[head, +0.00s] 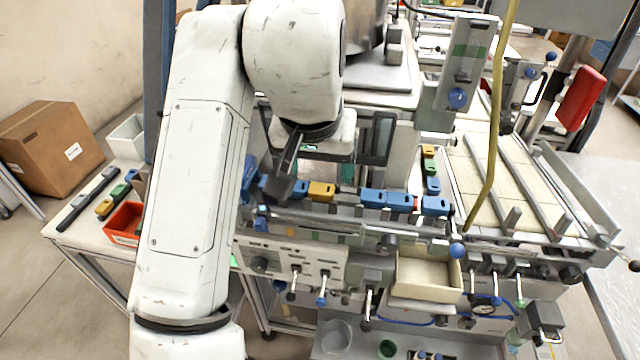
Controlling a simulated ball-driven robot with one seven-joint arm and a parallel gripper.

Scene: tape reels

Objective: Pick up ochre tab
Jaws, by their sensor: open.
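An ochre tab (321,191) sits in a row of blue tabs (373,197) along the front rail of the machine. My gripper (331,172) is open above and behind this row, its dark fingers spread apart. The left fingertip appears close to the ochre tab's left side in the picture; I cannot tell whether they touch. A second ochre piece (428,151) is at the top of a short column on the right. Another ochre piece (104,208) lies in a dark strip on the left side table.
A red bin (125,222) and a white bin (128,137) stand on the left table. An empty cream tray (428,276) is at the machine's front. Levers and knobs line the front panel. A yellow hose (493,120) hangs at right.

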